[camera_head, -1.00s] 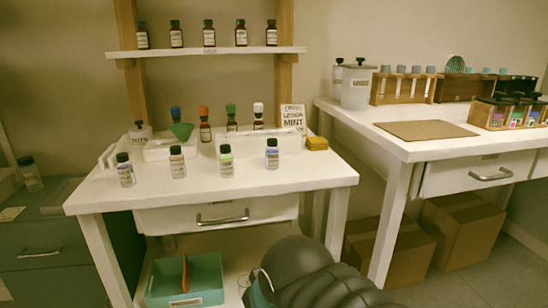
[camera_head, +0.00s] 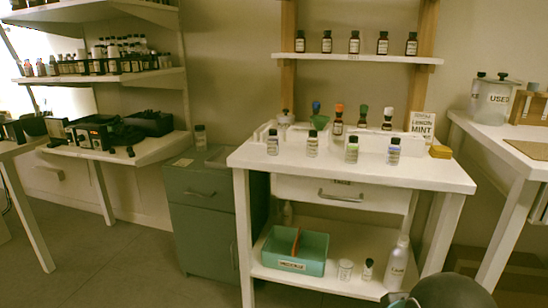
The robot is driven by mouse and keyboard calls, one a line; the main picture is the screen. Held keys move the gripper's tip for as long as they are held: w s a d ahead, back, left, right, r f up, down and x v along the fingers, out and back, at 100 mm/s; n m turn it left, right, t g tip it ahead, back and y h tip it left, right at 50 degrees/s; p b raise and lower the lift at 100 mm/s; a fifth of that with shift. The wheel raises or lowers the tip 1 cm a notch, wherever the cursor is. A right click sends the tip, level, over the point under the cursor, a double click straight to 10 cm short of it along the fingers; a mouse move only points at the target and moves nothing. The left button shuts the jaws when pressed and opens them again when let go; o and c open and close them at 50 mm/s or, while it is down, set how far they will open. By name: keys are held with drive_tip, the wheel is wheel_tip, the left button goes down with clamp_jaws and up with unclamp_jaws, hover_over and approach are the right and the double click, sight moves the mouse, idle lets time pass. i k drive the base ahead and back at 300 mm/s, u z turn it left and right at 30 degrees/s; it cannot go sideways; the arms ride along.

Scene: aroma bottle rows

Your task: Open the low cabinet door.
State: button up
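The low grey-green cabinet (camera_head: 188,212) stands on the floor left of the white table. It has a drawer with a horizontal handle (camera_head: 197,193) near its top. Below the drawer is the cabinet door (camera_head: 203,240), which looks shut, flush with the front. A thin vertical handle (camera_head: 232,254) seems to show near the door's right edge, partly dim. Part of my dark arm shows at the bottom right, far from the cabinet. My gripper is not in view.
The white table (camera_head: 450,178) carries bottles and holds a teal bin (camera_head: 310,252) on its lower shelf. At left stands another table (camera_head: 150,153) with dark devices. Open grey floor (camera_head: 120,262) lies before and left of the cabinet.

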sight(207, 239)
drive_tip(key=k, duration=0.65)
drive_tip(key=u, duration=0.85)
drive_tip(key=i, duration=1.4)
drive_tip(key=z, duration=0.75)
drive_tip(key=k, duration=0.45)
drive_tip(key=z, duration=0.7)
drive_tip(key=i, duration=0.8)
drive_tip(key=u, duration=0.6)
